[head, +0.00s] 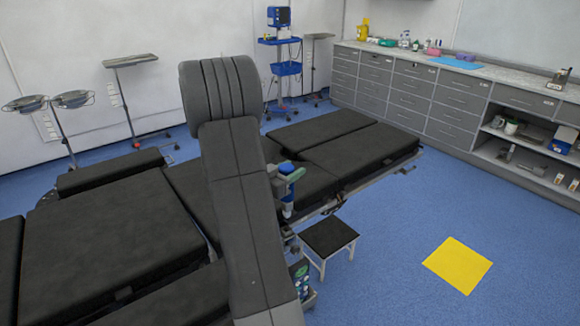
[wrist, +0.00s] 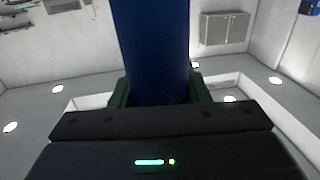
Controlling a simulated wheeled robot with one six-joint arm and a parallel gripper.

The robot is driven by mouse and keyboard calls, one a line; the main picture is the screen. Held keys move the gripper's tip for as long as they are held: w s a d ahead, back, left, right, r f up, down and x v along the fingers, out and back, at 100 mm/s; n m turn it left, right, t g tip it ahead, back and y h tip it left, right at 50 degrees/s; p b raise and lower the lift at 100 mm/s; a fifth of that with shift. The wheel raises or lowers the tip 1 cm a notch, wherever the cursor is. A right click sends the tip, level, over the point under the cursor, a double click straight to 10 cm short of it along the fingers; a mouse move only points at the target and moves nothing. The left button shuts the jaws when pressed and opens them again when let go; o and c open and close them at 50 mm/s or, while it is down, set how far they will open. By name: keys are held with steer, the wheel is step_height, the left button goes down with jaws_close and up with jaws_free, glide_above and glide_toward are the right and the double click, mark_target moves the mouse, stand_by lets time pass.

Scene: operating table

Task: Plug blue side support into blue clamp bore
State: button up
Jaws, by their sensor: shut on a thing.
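In the wrist view, the blue side support (wrist: 152,45) shows as a broad dark blue panel between the two dark green fingers of my gripper (wrist: 160,98). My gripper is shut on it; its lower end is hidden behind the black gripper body. In the head view, a small blue and pale green assembly (head: 288,200) shows at the side of the operating table, partly behind my large dark arm. I cannot tell which part of it is the blue clamp and which, if any, is the support. The bore is not visible.
The black-padded operating table (head: 345,155) extends behind my arm, with a metal side rail (head: 335,203). A small black-topped stool (head: 328,236) stands beside it. Drawer cabinets (head: 410,90) line the back wall. The blue floor around the yellow square (head: 458,265) is clear.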

steer(key=shift+a, duration=0.1)
steer(key=shift+f+b, duration=1.5)
steer(key=shift+f, duration=0.55)
steer(key=shift+s+f+b, duration=0.1)
steer(key=shift+f+b, duration=1)
steer(key=shift+f, duration=0.45)
steer(key=o, duration=1.2)
steer(key=shift+a, duration=0.1)
steer(key=b+v, duration=0.1)
steer(key=v, duration=1.2)
steer(key=shift+s+a+r, duration=0.1)
steer(key=shift+s+a, duration=0.1)
steer(key=shift+s, duration=0.1)
